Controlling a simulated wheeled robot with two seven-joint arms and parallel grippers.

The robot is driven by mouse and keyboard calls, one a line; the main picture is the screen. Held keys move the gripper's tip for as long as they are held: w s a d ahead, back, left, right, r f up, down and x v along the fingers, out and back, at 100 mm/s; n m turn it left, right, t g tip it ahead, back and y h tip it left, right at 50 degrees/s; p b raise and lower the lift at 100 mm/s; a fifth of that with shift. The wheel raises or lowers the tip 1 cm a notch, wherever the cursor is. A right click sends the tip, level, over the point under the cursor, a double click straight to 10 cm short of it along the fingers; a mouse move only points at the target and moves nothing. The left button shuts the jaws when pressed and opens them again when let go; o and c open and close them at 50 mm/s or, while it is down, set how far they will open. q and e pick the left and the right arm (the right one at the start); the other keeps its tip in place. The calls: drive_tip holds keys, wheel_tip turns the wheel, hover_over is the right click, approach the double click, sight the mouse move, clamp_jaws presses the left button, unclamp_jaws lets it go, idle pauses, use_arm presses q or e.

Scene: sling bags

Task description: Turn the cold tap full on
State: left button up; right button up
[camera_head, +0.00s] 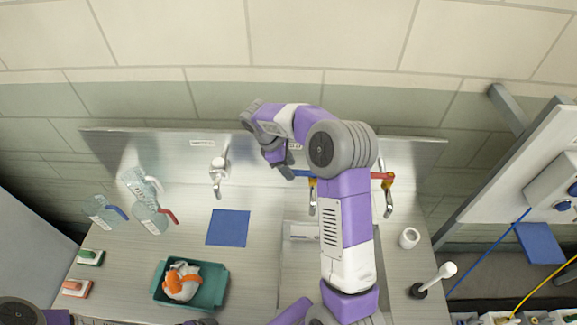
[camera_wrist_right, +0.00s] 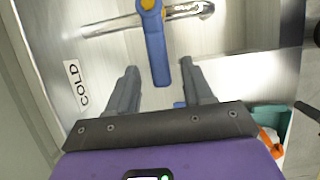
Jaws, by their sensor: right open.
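The cold tap has a blue lever (camera_head: 300,174) on a yellow body, with a chrome spout (camera_head: 312,205) below it. In the head view the lever points left. My right gripper (camera_head: 283,166) is at the lever's free end. In the right wrist view the gripper (camera_wrist_right: 162,80) is open, and the end of the blue lever (camera_wrist_right: 156,50) lies between its fingertips, with gaps showing on both sides. A COLD label (camera_wrist_right: 77,84) is on the panel left of the fingers. Only a sliver of my left arm shows along the bottom left; its jaws cannot be made out.
The red-levered tap (camera_head: 382,175) stands to the right, partly behind my arm. Another chrome tap (camera_head: 218,170) stands left. A blue mat (camera_head: 228,227), jugs (camera_head: 143,187) and a green tray (camera_head: 207,297) holding an orange-and-white item are on the left counter. A white cup (camera_head: 408,238) is right.

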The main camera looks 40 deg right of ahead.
drive_tip(key=shift+d+f, duration=0.1)
drive_tip(key=shift+f, duration=0.3)
clamp_jaws()
drive_tip(key=shift+s, duration=0.1)
